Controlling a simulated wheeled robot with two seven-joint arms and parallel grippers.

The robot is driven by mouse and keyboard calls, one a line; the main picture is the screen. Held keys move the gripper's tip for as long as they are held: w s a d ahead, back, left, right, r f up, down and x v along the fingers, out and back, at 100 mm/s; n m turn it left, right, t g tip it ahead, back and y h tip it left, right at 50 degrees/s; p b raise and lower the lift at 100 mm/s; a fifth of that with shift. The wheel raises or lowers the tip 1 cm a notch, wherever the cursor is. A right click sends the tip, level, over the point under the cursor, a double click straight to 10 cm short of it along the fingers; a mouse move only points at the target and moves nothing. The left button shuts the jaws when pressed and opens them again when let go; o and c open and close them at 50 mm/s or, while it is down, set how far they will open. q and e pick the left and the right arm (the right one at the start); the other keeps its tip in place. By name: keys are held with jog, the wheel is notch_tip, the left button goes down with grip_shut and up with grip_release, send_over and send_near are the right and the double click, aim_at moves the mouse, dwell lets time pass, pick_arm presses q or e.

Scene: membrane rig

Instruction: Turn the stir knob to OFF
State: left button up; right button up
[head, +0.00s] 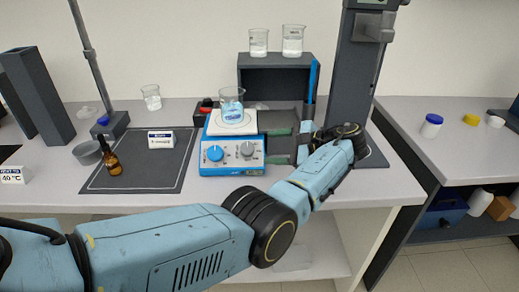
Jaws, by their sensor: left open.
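A blue and white stirrer hotplate (233,170) stands on the bench with a beaker of pale liquid (231,102) on its top plate. Its front panel has a blue knob (215,153) on the left and a grey knob (247,149) on the right. Their markings are too small to read, so I cannot tell which is the stir knob. My left arm reaches across the front, and its left gripper (270,145) points back leftward at the hotplate's right side. Its dark fingers with green pads are apart and empty, close to the grey knob; contact cannot be told. My right gripper is out of view.
A dark mat (140,180) with a brown dropper bottle (112,165) and a small label sign (161,139) lies left of the hotplate. A dark shelf (270,75) with two beakers stands behind. A tall dark column (355,75) rises at the right, close to my wrist.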

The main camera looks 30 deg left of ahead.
pick_arm(q)
jog(key=b+v, duration=0.1)
jog(key=v, duration=0.5)
jog(key=shift+d, duration=0.2)
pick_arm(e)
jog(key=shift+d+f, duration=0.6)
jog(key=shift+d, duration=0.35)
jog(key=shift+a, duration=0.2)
pick_arm(q)
jog(key=shift+s, duration=0.1)
